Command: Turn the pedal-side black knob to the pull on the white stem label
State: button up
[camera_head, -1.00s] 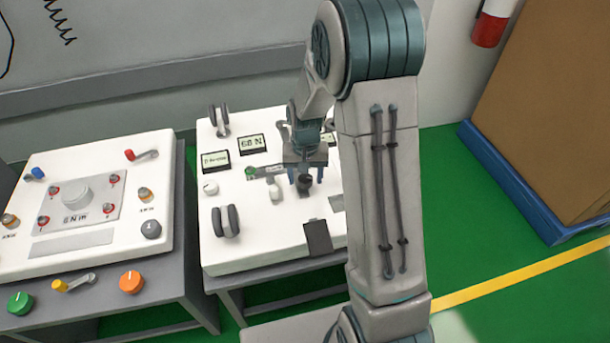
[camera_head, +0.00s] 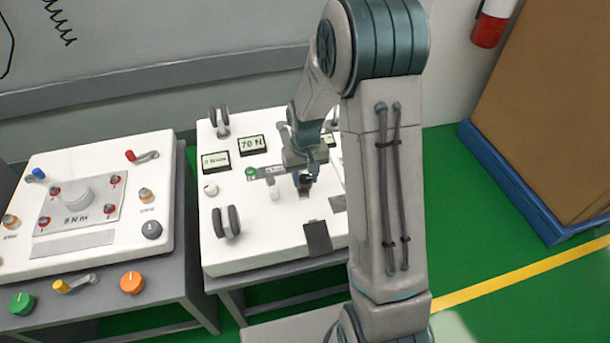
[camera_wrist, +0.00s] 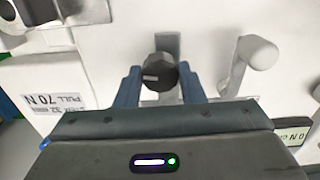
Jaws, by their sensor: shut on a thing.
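The black knob (camera_wrist: 158,72) sits between the two blue fingers of my gripper (camera_wrist: 160,84), which is shut on it. A pale mark on the knob's face points left in the wrist view. A white label (camera_wrist: 55,100) at the left of that view reads "PULL 70 N", upside down. In the head view my gripper (camera_head: 306,181) is over the right half of the white panel (camera_head: 270,250), and its fingers largely hide the knob. A display (camera_head: 252,145) on the panel reads "70 N".
A second display (camera_head: 216,161) is left of it. A dark plate (camera_head: 317,236) is at the panel's front edge and black wheels (camera_head: 227,222) at the left. A white lever (camera_wrist: 258,52) stands right of the knob. Another cart (camera_head: 95,205) is on the left.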

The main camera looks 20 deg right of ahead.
aim_at(305, 179)
jog(key=o, duration=1)
notch_tip(305, 179, up, 14)
jog(key=p, duration=0.2)
jog(key=shift+p, duration=0.35)
